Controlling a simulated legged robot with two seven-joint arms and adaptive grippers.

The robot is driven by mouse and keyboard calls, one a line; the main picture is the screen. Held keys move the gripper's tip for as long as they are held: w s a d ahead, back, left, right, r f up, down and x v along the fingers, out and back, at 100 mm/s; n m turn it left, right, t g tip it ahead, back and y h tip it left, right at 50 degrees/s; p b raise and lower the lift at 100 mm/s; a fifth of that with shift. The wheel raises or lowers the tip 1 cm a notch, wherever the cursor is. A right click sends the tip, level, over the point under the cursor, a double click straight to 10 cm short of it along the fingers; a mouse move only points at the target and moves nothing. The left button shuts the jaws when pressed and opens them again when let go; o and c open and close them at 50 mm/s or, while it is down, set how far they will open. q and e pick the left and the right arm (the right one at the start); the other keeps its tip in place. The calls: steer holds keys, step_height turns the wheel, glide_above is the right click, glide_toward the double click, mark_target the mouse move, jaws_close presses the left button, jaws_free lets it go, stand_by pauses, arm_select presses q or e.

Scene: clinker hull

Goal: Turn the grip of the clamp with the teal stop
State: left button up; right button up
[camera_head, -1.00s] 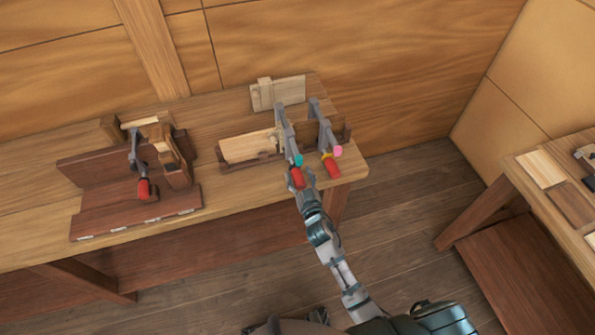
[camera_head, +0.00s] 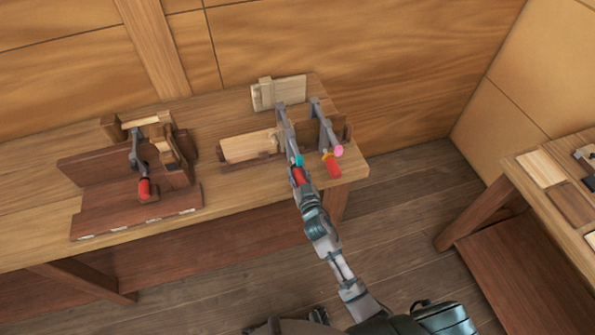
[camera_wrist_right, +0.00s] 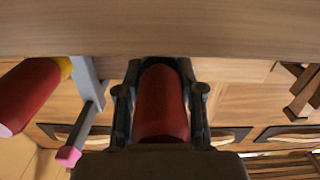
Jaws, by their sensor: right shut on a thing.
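The clamp with the teal stop (camera_head: 298,160) sits at the right part of the bench, a grey bar reaching back over a wooden piece. Its red grip (camera_head: 299,177) points toward me. My right gripper (camera_head: 302,184) is around this grip. In the right wrist view the red grip (camera_wrist_right: 161,105) lies between the two dark fingers of my right gripper (camera_wrist_right: 161,95), which are shut on it. Just to the right in the head view is a second clamp with a pink stop (camera_head: 338,151) and its own red grip (camera_head: 332,167). My left gripper is not in view.
The second clamp's red grip (camera_wrist_right: 32,90) and pink stop (camera_wrist_right: 68,156) are close beside my right gripper in the wrist view. A third red-gripped clamp (camera_head: 143,187) stands on a dark wooden fixture (camera_head: 85,190) at left. Another table (camera_head: 530,195) is at far right.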

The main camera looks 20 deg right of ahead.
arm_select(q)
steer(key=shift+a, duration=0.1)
arm_select(e)
steer(key=shift+a, duration=0.1)
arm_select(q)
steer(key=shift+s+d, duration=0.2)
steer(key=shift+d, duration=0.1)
arm_select(e)
steer(key=shift+f+n, duration=0.1)
steer(key=shift+n, duration=0.4)
steer(key=shift+n, duration=0.6)
steer(key=shift+n+p, duration=0.45)
steer(key=shift+n, duration=0.75)
steer(key=n, duration=0.3)
steer(key=shift+a+n, duration=0.1)
steer(key=shift+n, duration=0.2)
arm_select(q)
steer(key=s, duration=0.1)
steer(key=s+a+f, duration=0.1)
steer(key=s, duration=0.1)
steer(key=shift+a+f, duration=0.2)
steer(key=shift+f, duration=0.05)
arm_select(e)
steer(key=shift+n, duration=0.4)
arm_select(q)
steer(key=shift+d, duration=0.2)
